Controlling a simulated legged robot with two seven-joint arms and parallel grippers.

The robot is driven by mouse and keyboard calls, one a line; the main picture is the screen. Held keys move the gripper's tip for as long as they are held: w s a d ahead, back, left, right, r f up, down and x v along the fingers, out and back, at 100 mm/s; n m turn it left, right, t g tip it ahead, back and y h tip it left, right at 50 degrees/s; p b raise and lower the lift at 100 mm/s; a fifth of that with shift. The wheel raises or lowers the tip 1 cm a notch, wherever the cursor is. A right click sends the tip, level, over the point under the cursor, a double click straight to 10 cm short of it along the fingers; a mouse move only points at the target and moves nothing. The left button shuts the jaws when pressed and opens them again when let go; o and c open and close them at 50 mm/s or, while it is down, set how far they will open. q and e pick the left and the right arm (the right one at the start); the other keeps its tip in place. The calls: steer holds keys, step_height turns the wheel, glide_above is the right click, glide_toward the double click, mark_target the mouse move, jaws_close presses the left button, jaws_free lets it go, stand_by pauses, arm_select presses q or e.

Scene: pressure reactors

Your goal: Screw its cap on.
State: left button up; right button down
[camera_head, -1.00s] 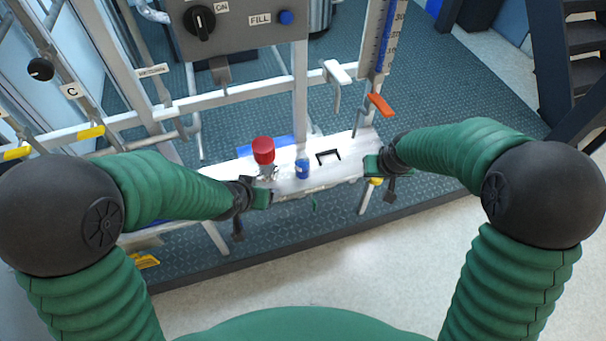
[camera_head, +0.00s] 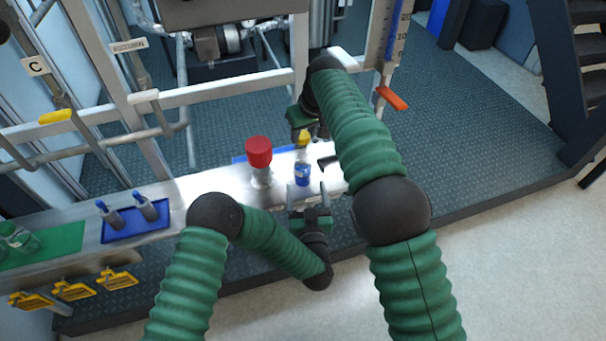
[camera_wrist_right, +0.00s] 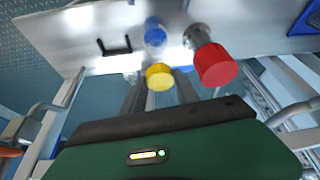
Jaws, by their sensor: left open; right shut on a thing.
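A small bottle with a blue label (camera_head: 302,174) stands upright on the metal bench; it also shows in the right wrist view (camera_wrist_right: 155,32). My right gripper (camera_head: 303,132) is shut on a yellow cap (camera_head: 303,139) and holds it above the bottle. In the right wrist view the cap (camera_wrist_right: 160,77) sits between the fingertips. I cannot tell whether cap and bottle touch. My left gripper (camera_head: 308,189) is open on the near side of the bottle, with its fingers pointing toward it.
A red-topped fitting (camera_head: 259,152) stands close left of the bottle. A black bracket (camera_wrist_right: 115,46) is on the bench at the other side. A blue tray (camera_head: 135,224) with two tools and a green mat (camera_head: 52,246) lie further left. Rails and an orange lever (camera_head: 392,98) are behind.

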mark_target(302, 160)
arm_select(q)
steer(key=w, duration=0.4)
steer(key=w+a, duration=0.1)
steer(key=w, duration=0.7)
steer(key=shift+a, duration=0.2)
steer(key=shift+c, duration=0.4)
steer(key=shift+s, duration=0.1)
jaws_close()
